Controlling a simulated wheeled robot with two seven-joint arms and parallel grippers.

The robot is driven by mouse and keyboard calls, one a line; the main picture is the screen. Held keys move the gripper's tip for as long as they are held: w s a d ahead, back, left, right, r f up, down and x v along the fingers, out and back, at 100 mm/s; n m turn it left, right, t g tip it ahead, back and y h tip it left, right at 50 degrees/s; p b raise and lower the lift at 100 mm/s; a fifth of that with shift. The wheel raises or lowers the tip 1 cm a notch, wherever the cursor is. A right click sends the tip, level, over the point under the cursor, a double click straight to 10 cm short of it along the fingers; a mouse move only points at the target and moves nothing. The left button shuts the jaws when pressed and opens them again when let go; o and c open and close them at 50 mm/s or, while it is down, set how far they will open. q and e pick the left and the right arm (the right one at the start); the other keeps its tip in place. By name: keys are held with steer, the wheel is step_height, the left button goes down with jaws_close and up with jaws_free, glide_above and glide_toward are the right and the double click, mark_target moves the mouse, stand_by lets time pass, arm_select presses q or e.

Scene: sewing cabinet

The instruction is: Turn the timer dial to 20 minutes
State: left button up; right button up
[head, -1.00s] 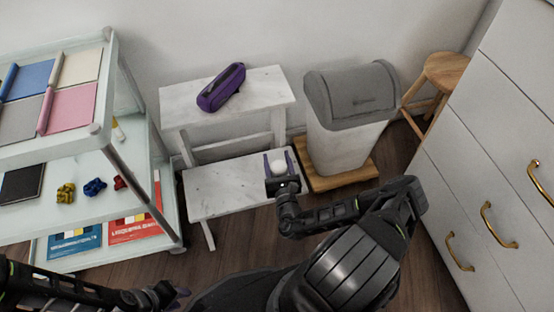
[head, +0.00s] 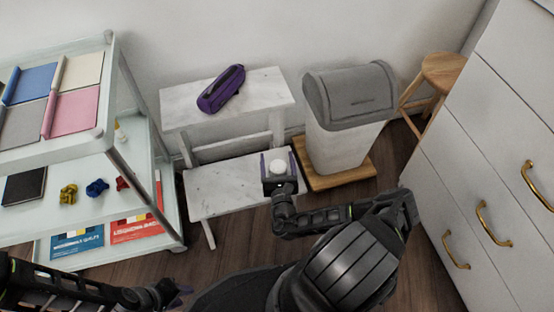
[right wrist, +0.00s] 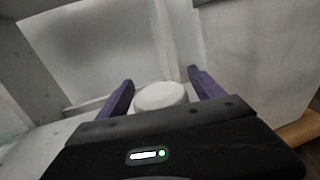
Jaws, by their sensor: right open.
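The timer dial appears as a round white knob (head: 279,166) at the lower step of the white stand, and it also shows in the right wrist view (right wrist: 160,96). My right gripper (head: 278,162) is open, with its purple fingers on either side of the knob. In the right wrist view my right gripper (right wrist: 165,88) has a visible gap between each finger and the knob. Any minute marks on the dial are too small or hidden to read. My left gripper (head: 172,292) is low at the left, away from the stand; its jaws are too dark and small to judge.
The white step stand (head: 215,188) carries a purple case (head: 221,89) on its upper step. A grey-lidded bin (head: 352,95) stands close on the right. A glass-shelved cart (head: 120,160) is at the left, white drawers (head: 490,150) at the right, and a wooden stool (head: 442,70) behind.

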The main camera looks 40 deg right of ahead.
steer(key=p+v, duration=0.2)
steer(key=v, duration=0.4)
steer(key=shift+s+a, duration=0.1)
steer(key=shift+s, duration=0.25)
steer(key=shift+s+a, duration=0.35)
steer(key=shift+s, duration=0.1)
